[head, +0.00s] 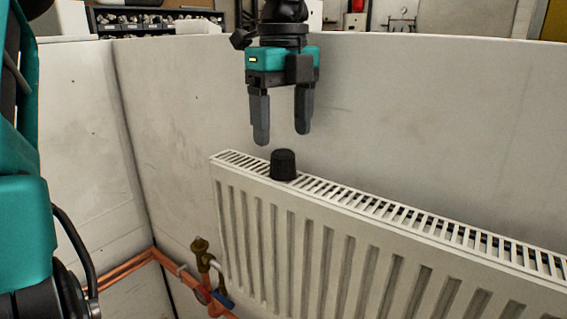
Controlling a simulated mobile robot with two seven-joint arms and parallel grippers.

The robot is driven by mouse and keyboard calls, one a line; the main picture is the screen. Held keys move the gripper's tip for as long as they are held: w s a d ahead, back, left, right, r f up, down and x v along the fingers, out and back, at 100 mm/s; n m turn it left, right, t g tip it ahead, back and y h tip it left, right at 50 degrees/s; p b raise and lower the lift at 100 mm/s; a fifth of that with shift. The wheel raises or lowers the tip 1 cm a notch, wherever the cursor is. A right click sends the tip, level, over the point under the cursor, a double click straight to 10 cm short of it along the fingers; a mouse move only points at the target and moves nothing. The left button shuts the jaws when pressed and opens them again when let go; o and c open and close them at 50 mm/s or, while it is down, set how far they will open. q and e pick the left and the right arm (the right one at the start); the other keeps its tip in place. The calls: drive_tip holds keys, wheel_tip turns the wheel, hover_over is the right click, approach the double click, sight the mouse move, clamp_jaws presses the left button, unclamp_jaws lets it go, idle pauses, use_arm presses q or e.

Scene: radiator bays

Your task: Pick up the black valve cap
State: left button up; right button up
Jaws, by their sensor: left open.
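The black valve cap (283,165) stands upright on the top grille of the white radiator (390,240), near its left end. My left gripper (282,138) points straight down above the cap, its two grey fingers apart and empty. The fingertips are a little higher than the cap in the picture and do not appear to touch it. My right gripper does not show.
Copper pipes (128,268) run along the wall there. Pale bay walls (430,110) stand behind and to the left. The rest of the grille is clear.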

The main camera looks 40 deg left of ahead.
sight(282, 152)
use_arm(q)
wheel_tip(282, 152, down, 5)
drive_tip(key=shift+s+f, duration=0.1)
idle(0.3)
drive_tip(key=c, duration=1.1)
